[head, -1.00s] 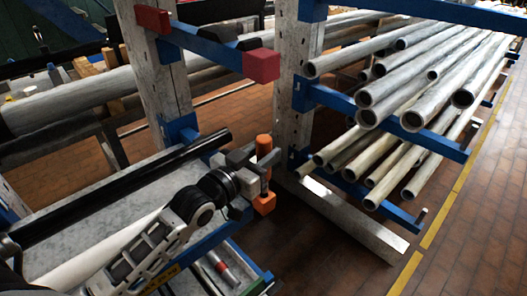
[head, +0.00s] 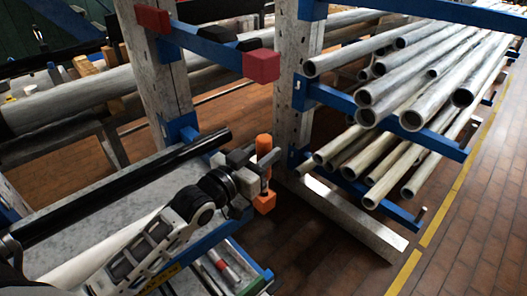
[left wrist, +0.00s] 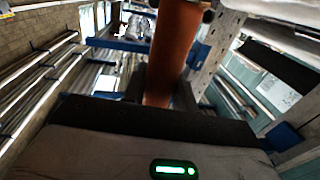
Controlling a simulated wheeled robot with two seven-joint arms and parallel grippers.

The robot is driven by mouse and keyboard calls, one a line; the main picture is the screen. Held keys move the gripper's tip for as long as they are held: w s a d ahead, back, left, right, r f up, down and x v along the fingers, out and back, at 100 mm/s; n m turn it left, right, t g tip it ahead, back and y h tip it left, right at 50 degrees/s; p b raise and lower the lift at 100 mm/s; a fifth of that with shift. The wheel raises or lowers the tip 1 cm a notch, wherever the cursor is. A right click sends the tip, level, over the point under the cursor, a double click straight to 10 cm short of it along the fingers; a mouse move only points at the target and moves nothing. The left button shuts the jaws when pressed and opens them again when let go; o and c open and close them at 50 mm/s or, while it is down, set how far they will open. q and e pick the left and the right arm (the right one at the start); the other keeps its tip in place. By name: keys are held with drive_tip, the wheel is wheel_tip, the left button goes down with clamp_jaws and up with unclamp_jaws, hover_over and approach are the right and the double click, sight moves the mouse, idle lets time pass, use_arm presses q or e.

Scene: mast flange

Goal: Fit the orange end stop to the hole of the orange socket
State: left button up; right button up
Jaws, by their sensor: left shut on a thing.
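The orange end stop (head: 264,145) is an upright orange cylinder. My left gripper (head: 261,164) is shut around it, with the stop standing out above the fingers. The orange socket (head: 264,202) is a small orange block at the end of a blue arm, just below the gripper. The stop's lower end is partly hidden by the fingers, and I cannot tell whether it is in the hole. In the left wrist view the end stop (left wrist: 172,50) rises between the dark fingers, and the socket is not seen there. My right gripper is not in view.
A blue rack arm with a red end cap (head: 261,66) juts out above the gripper. A white post (head: 297,90) stands close to the right. Grey pipes (head: 420,110) lie on blue arms farther right. A black bar (head: 120,185) lies behind my left arm.

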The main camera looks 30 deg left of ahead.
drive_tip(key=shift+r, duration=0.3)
use_arm(q)
drive_tip(key=shift+f+b, duration=1.15)
drive_tip(key=shift+f, duration=0.85)
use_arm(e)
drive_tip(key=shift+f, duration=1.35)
use_arm(q)
drive_tip(key=shift+f+b, duration=0.6)
drive_tip(key=shift+f, duration=0.35)
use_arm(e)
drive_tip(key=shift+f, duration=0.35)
use_arm(q)
drive_tip(key=o, duration=1.1)
drive_tip(key=shift+r, duration=0.1)
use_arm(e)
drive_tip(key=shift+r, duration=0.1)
use_arm(q)
drive_tip(key=shift+b+v, duration=0.6)
drive_tip(key=shift+v, duration=7.35)
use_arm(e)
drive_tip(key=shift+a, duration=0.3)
use_arm(q)
drive_tip(key=shift+d, duration=0.1)
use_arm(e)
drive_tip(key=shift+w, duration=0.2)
